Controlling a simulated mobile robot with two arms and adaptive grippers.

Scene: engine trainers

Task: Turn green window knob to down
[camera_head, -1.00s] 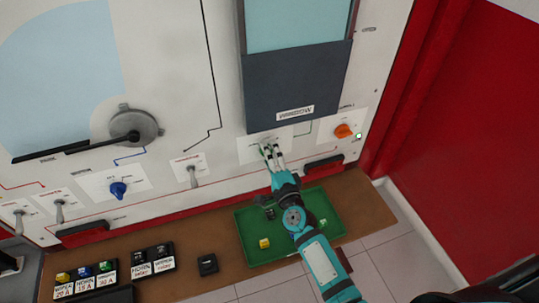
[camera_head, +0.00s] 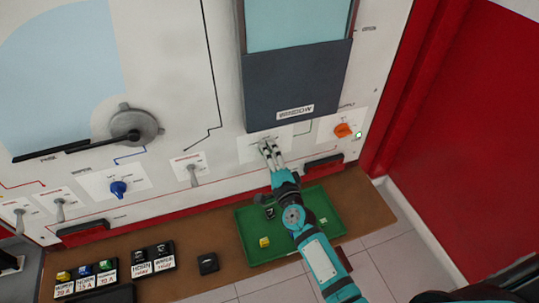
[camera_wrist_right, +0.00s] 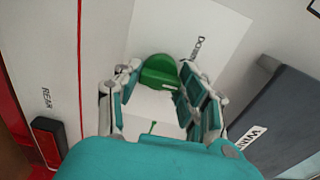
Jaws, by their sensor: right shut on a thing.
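The green window knob (camera_wrist_right: 160,72) shows in the right wrist view on a white label plate on the panel. My right gripper (camera_wrist_right: 168,80) has one finger on each side of the knob and is shut on it. In the head view my right gripper (camera_head: 268,149) is at the white plate below the dark window box (camera_head: 297,85), and its fingers mostly hide the knob. Part of the word on the plate shows beside the knob in the wrist view. My left gripper is in neither view.
A blue knob (camera_head: 118,188) and several toggle switches are to the left. A green tray (camera_head: 253,253) with small fuses lies on the brown shelf (camera_head: 190,284) below.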

